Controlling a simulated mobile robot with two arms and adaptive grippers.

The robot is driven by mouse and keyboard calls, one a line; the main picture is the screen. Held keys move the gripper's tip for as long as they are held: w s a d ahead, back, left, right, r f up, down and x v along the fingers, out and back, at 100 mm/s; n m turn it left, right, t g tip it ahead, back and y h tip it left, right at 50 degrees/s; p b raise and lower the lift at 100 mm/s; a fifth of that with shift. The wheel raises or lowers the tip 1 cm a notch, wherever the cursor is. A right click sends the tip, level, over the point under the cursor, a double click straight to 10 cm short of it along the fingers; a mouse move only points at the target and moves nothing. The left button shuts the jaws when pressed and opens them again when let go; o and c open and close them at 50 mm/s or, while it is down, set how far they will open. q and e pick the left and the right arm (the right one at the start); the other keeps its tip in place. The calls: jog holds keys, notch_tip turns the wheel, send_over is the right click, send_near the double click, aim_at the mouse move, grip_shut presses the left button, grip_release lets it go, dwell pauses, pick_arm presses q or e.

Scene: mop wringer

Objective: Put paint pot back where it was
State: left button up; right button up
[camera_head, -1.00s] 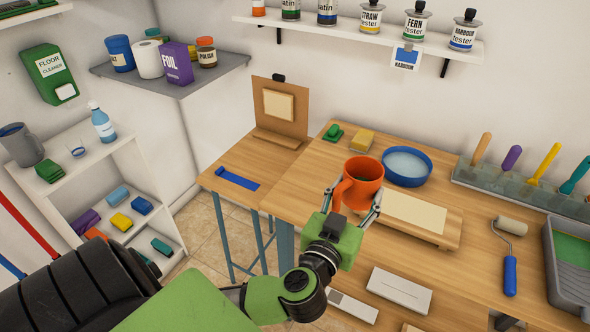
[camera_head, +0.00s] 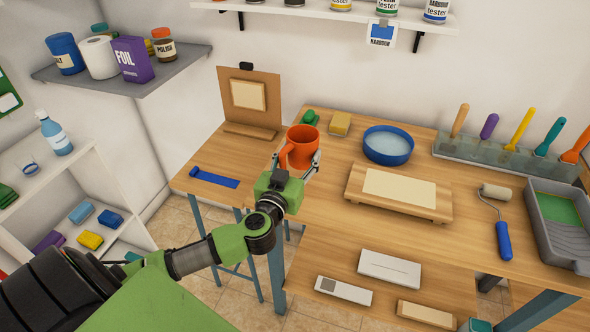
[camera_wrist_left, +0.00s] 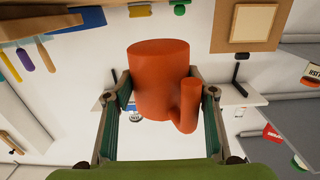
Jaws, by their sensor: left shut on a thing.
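The paint pot is an orange mug-like pot (camera_head: 300,146) with a handle on its side. In the head view my left gripper (camera_head: 299,166) is shut on it, near the left end of the wooden workbench (camera_head: 330,215). In the left wrist view the pot (camera_wrist_left: 158,75) sits between the two fingers of the left gripper (camera_wrist_left: 158,98). My right gripper is not in view.
A small side table (camera_head: 190,180) with an upright brown board (camera_head: 248,98) stands left. A paint roller (camera_head: 499,215) and a tray (camera_head: 560,225) are farther right.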

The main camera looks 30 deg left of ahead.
aim_at(293, 163)
pick_arm(q)
jog(key=shift+w+a+f, duration=0.2)
jog(key=shift+a+f, duration=0.2)
jog(key=shift+f, duration=0.2)
jog(key=shift+w+a+f+b, duration=0.25)
jog(key=shift+a+f+b, duration=0.15)
jog(key=shift+f, duration=0.2)
notch_tip(293, 163, down, 3)
jog(key=shift+a+f+b, duration=0.15)
jog(key=shift+f+b, duration=0.05)
jog(key=shift+b, duration=0.5)
jog(key=shift+w+r, duration=0.1)
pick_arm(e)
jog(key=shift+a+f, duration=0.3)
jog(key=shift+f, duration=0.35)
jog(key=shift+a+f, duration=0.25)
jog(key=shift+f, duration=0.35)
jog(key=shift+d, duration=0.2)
pick_arm(q)
jog(key=o, duration=1.2)
jog(key=shift+f, duration=0.2)
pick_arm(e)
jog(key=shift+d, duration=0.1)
pick_arm(q)
jog(key=shift+r, duration=0.1)
